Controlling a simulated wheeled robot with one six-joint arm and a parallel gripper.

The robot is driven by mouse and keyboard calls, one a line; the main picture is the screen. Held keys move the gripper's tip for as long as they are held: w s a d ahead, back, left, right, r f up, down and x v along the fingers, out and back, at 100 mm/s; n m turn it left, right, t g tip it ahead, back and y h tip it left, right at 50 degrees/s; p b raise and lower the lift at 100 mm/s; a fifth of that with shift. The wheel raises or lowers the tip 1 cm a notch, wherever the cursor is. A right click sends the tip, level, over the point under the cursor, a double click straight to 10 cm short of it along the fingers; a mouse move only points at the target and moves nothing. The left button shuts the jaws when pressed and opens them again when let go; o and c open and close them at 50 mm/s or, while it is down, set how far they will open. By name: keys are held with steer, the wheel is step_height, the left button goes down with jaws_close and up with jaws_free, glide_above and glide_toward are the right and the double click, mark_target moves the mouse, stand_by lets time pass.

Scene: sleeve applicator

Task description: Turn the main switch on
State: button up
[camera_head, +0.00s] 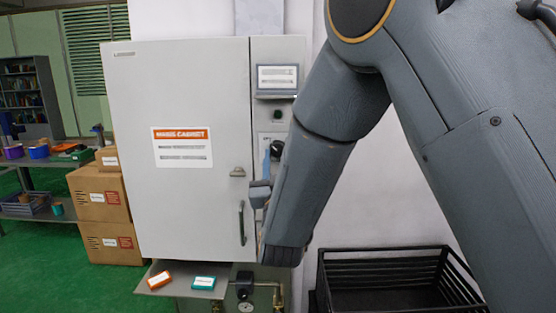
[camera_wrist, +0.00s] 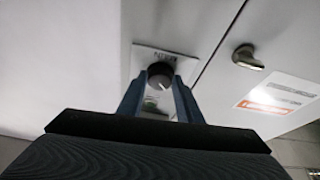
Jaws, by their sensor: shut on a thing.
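The main switch is a dark round knob (camera_wrist: 160,75) with a white pointer line, on a white plate (camera_wrist: 178,63) with upside-down lettering in the wrist view. My gripper (camera_wrist: 160,82) has one blue finger on each side of the knob and is shut on it. The pointer line slants toward the lower right in that view. In the head view the switch (camera_head: 277,146) is on the narrow strip right of the cabinet door, partly hidden by my gripper (camera_head: 268,160). A green spot shows below the knob between the fingers in the wrist view.
The grey cabinet door (camera_head: 185,220) is closed, with a latch (camera_head: 238,172) and a handle (camera_head: 241,222) near the strip. A display (camera_head: 277,78) is above the switch. A black crate (camera_head: 385,262) stands at lower right. A small shelf (camera_head: 182,288) below holds two small boxes.

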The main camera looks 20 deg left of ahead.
steer(key=shift+m, duration=0.3)
steer(key=m+h+b, duration=0.2)
steer(key=m+b, duration=0.1)
steer(key=m+h+b, duration=0.1)
steer(key=m, duration=0.1)
steer(key=shift+a+f+t+b, duration=0.1)
steer(key=shift+a+t+b, duration=0.2)
steer(key=shift+b, duration=0.05)
steer(key=m+h+b, duration=0.1)
steer(key=m+b, duration=0.1)
steer(key=m, duration=0.1)
steer(key=m+h+b, duration=0.1)
steer(key=m+h, duration=0.1)
steer(key=m, duration=0.1)
steer(key=shift+s+a+m+h+b, duration=0.1)
steer(key=shift+a+m+h+b, duration=0.1)
steer(key=shift+m+h+b, duration=0.15)
steer(key=m+b, duration=0.1)
steer(key=m, duration=0.1)
steer(key=m+g+h+b, duration=0.1)
steer(key=m+g+b, duration=0.1)
steer(key=m, duration=0.1)
steer(key=shift+a+r+m+h, duration=0.15)
steer(key=shift+r+m+h, duration=0.2)
steer(key=shift+s+r+m+g+h+b, duration=0.15)
steer(key=shift+m+g+b, duration=0.3)
steer(key=shift+m, duration=0.7)
steer(key=shift+w+r+m+g+h+b, duration=0.2)
steer(key=shift+m+g+b, duration=0.25)
steer(key=shift+m, duration=0.7)
